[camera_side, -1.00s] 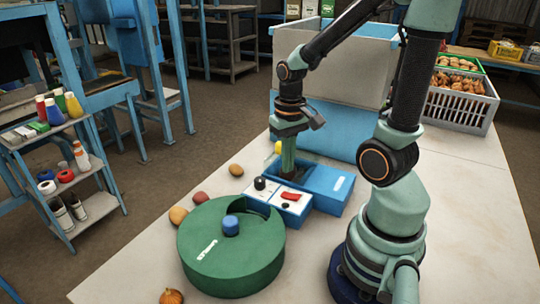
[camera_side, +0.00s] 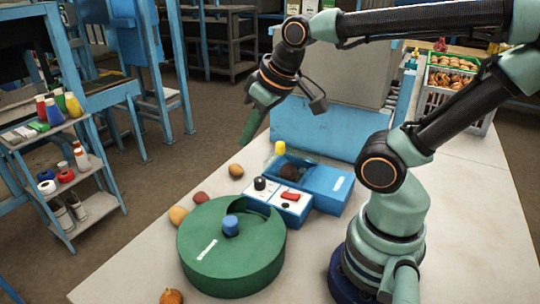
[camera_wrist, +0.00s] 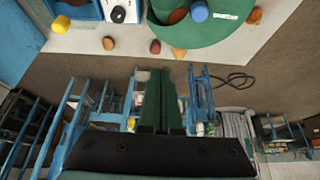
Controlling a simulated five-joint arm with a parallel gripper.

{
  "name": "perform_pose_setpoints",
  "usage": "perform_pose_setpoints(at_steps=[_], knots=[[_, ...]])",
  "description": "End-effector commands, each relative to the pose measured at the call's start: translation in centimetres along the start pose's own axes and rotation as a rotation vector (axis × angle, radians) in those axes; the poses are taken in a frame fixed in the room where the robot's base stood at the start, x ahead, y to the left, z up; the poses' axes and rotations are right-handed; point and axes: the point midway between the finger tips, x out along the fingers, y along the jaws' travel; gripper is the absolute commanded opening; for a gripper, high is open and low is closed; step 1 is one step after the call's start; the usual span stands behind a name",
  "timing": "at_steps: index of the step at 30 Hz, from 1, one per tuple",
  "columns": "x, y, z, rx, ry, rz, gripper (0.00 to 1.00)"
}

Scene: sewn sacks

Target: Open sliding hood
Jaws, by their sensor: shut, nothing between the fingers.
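A blue box (camera_side: 345,207) stands on the table behind the round green drum. A flat blue cover (camera_side: 327,182) with a white label lies over its right part. Its left part is open from above, and a dark brown round thing (camera_side: 289,172) shows inside. A yellow knob (camera_side: 280,148) stands at the box's far left corner, by a faint clear panel; it also shows in the wrist view (camera_wrist: 61,24). I cannot tell which part is the sliding hood. My gripper (camera_side: 248,138) is shut and empty, raised left of the box and apart from it. Its fingers (camera_wrist: 164,88) show in the wrist view.
The green drum (camera_side: 215,262) with a blue knob (camera_side: 230,225) stands in front. A white-topped control block with a black knob (camera_side: 260,183) and red switch (camera_side: 291,196) sits between drum and box. Several potato-like items lie left. A large grey-blue bin stands behind.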

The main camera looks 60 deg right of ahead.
Motion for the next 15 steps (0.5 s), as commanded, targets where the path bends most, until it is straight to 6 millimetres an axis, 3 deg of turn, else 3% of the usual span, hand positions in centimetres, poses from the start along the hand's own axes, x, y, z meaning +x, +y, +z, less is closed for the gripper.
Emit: perform_pose_setpoints(at_steps=[14, 15], knots=[[-0.43, -0.47, -0.14, -0.02, 0.02, -0.008, 0.0], [-0.43, -0.47, -0.14, -0.02, 0.02, -0.008, 0.04]])
